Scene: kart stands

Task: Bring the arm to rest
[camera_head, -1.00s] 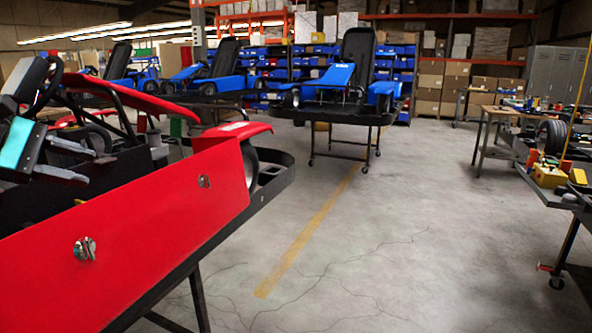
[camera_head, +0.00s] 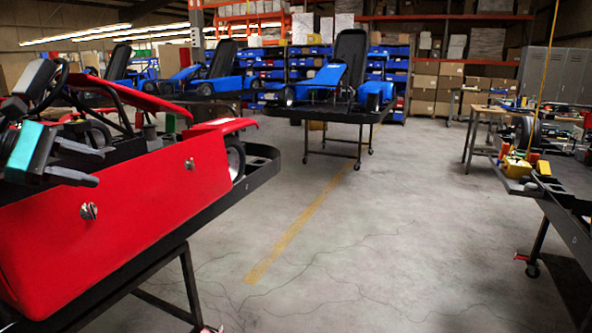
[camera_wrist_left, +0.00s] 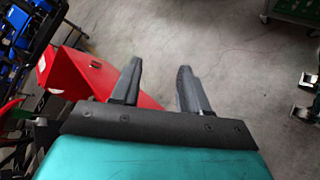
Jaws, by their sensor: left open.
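My left gripper (camera_head: 92,163) is at the left edge of the head view, in front of the red kart's side. Its two dark fingers are apart with nothing between them. In the left wrist view my left gripper (camera_wrist_left: 157,86) also shows open, with grey floor beyond the fingertips. The red kart (camera_head: 140,200) sits on a dark stand at the left; its red side panel shows in the left wrist view (camera_wrist_left: 85,80) beside and below the left finger. I cannot tell whether the gripper touches the kart. My right gripper is not in view.
A blue kart (camera_head: 335,85) stands on a wheeled stand further back. A work table (camera_head: 545,185) with a yellow box (camera_head: 517,166) and small parts is at the right. Shelves with boxes (camera_head: 440,85) line the back. The concrete floor (camera_head: 380,230) in the middle is clear.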

